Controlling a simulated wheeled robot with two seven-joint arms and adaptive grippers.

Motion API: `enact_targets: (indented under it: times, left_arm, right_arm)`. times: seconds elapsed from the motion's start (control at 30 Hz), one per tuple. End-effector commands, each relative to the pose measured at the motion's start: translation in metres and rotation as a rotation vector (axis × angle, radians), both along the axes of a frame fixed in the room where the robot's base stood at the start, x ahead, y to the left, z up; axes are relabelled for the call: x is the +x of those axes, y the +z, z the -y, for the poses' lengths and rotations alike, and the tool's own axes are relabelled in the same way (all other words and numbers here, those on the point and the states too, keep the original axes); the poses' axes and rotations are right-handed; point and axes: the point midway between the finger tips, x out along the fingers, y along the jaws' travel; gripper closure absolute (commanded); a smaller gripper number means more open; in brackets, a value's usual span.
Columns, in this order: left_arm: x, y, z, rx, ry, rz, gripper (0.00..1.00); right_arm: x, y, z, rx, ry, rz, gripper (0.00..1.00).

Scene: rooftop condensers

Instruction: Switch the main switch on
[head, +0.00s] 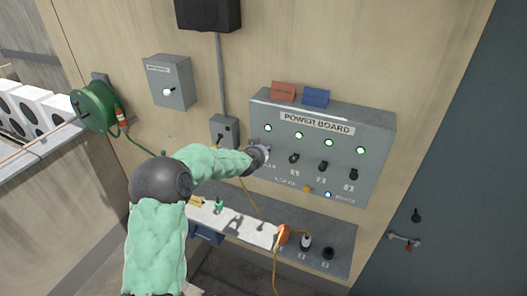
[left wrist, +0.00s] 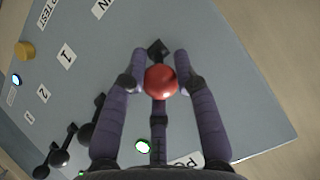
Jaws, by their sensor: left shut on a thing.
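The grey power board (head: 375,126) is on the wooden wall in the head view, with several green lamps lit along its top. The main switch at its left end is mostly hidden behind my left gripper (head: 262,156) in the head view. In the left wrist view, its red ball knob (left wrist: 161,82) sits between the two purple fingers, near a dark pivot (left wrist: 157,48). My left gripper is shut on this red knob. I cannot tell whether the lever is up or down. My right gripper is in neither view.
Several black-knobbed levers (head: 323,167) are close to the right of my gripper. A yellow button (head: 307,189) and blue lamp (head: 328,194) are below them. A socket shelf (head: 341,238) juts out underneath. A switch box (head: 168,83) and green reel (head: 94,107) are left.

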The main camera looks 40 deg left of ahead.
Motion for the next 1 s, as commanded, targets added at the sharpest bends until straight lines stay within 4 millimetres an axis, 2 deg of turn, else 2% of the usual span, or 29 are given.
enact_targets:
  times: [0.23,0.27,0.33,0.37,0.77,1.0]
  left_arm:
    - [0.001,0.005,-0.002,0.005,0.001,0.009,1.00]
    - [0.001,0.005,-0.001,0.005,0.001,0.009,0.68]
    - [0.001,0.005,-0.001,0.004,0.002,0.009,0.48]
    - [0.001,0.005,-0.001,0.004,0.002,0.008,0.46]
    - [-0.002,0.004,0.001,0.002,0.001,0.004,0.46]
    - [-0.027,0.019,0.010,0.002,0.000,0.005,0.46]
  right_arm:
    - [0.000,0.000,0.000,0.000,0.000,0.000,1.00]
    - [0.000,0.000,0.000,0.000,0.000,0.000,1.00]
    - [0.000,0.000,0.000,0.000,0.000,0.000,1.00]
    - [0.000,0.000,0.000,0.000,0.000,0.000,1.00]
    - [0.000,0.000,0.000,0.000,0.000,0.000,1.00]
    - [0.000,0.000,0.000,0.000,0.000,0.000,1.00]
